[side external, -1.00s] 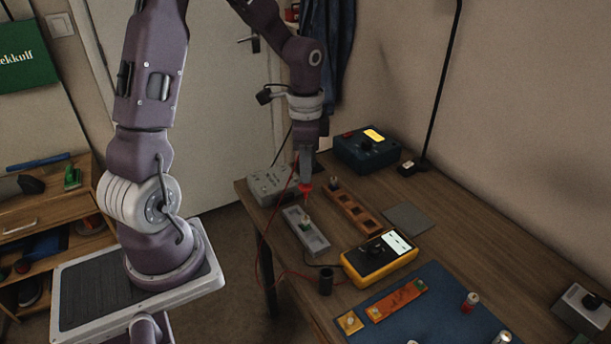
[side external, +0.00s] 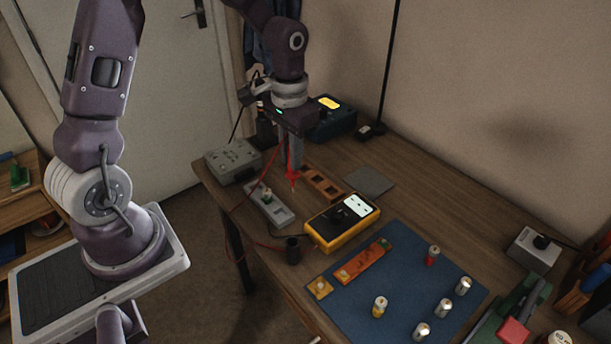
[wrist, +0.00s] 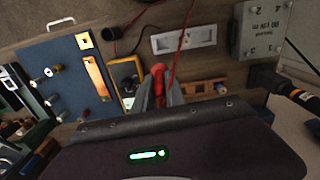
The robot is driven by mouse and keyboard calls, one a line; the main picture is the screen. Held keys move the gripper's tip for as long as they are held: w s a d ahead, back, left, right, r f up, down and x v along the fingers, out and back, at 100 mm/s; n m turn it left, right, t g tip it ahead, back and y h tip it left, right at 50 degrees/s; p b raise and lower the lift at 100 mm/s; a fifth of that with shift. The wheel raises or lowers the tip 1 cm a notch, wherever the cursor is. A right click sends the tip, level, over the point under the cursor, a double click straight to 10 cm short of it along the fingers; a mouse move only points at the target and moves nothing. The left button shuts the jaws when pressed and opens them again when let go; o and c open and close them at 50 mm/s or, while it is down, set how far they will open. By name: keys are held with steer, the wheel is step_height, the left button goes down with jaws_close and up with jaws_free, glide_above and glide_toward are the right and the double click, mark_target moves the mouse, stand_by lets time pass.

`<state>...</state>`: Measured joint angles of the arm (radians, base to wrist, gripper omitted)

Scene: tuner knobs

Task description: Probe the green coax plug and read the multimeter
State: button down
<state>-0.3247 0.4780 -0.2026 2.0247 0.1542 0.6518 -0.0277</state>
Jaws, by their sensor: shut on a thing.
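My gripper (side external: 294,168) is shut on a red probe (side external: 292,181), which points down; the probe also shows between the fingers in the wrist view (wrist: 158,70). A small plug with green on it (side external: 267,194) stands in a grey slotted holder (side external: 284,215). In the side view the probe tip appears right of the plug and apart from it, above the table. The holder also shows in the wrist view (wrist: 207,36). The yellow multimeter (side external: 327,229) lies on the table with its display (side external: 357,205) lit pale; I cannot read it.
A wooden slotted block (side external: 322,185) and a grey pad (side external: 369,181) lie behind the multimeter. A grey box (side external: 232,161) stands left. A blue mat (side external: 400,285) holds several cylinders and an orange strip (side external: 362,262).

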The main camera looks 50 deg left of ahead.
steer(key=s+a+r+n, duration=0.3)
steer(key=a+r, duration=0.1)
steer(key=a, duration=0.3)
steer(key=shift+d+f, duration=0.15)
steer(key=shift+f, duration=1.2)
steer(key=shift+d+f, duration=0.1)
steer(key=shift+f, duration=1.25)
steer(key=shift+f, duration=0.3)
steer(key=shift+r, duration=0.15)
step_height(320, 180, up, 5)
steer(key=shift+f, duration=0.1)
stand_by(1.5)
